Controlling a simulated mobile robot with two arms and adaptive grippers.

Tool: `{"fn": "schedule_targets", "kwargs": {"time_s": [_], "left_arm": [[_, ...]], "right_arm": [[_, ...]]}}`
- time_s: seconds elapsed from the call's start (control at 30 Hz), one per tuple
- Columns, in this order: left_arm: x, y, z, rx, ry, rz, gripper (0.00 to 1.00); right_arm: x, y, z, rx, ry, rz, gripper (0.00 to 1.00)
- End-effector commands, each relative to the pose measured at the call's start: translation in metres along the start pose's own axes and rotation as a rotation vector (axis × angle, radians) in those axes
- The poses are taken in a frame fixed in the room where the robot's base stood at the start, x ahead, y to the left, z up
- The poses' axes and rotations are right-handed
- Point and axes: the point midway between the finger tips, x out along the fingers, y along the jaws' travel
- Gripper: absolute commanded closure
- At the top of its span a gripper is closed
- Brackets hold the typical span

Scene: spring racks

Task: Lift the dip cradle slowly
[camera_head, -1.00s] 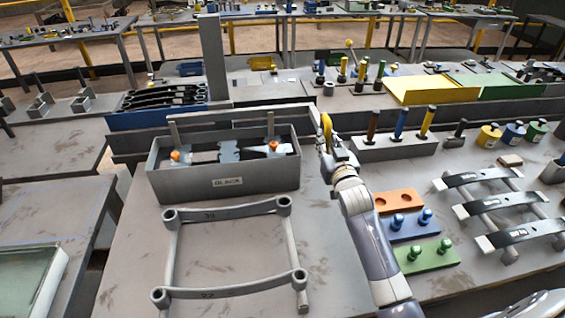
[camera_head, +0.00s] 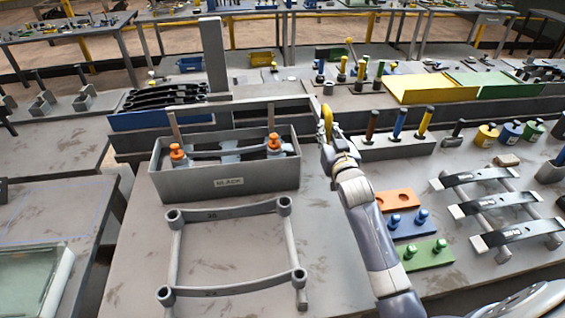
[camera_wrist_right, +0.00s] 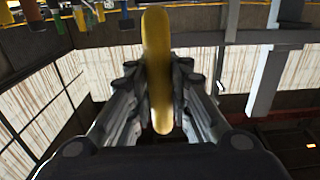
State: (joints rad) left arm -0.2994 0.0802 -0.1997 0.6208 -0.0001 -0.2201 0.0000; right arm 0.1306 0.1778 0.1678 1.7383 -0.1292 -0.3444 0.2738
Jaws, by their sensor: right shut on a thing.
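The dip cradle shows as two upright posts with orange-capped holders (camera_head: 177,153) and a grey strip between them, inside the grey tank (camera_head: 225,183) marked BLACK. Its lower part is hidden by the tank's front wall. My right gripper (camera_head: 328,140) is to the right of the tank's back right corner, shut on an upright yellow handle (camera_head: 327,115). In the right wrist view the yellow handle (camera_wrist_right: 157,60) stands between the two fingers (camera_wrist_right: 160,90). How the handle joins the cradle is not clear. My left gripper is not in view.
A grey rack frame (camera_head: 230,212) lies in front of the tank. To the right are orange (camera_head: 397,201), blue (camera_head: 408,226) and green (camera_head: 428,254) blocks, and a rack with black strips (camera_head: 505,205). A grey block with coloured handles (camera_head: 395,148) stands close to my right gripper.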

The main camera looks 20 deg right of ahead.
Motion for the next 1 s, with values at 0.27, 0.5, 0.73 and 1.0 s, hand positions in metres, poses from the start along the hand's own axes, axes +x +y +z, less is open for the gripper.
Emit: {"fn": "schedule_targets", "kwargs": {"time_s": [0.27, 0.5, 0.73, 1.0], "left_arm": [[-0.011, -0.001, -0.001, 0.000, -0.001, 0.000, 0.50], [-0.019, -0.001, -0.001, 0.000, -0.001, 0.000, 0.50], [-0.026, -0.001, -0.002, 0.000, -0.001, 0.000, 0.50], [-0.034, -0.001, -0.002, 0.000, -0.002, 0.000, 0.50]], "right_arm": [[0.001, 0.001, -0.024, -0.002, 0.026, 0.001, 1.00], [0.001, 0.001, -0.031, -0.002, 0.026, 0.001, 1.00], [0.001, 0.001, -0.039, -0.001, 0.026, 0.001, 1.00], [0.000, 0.001, -0.048, -0.001, 0.026, 0.001, 1.00]]}}
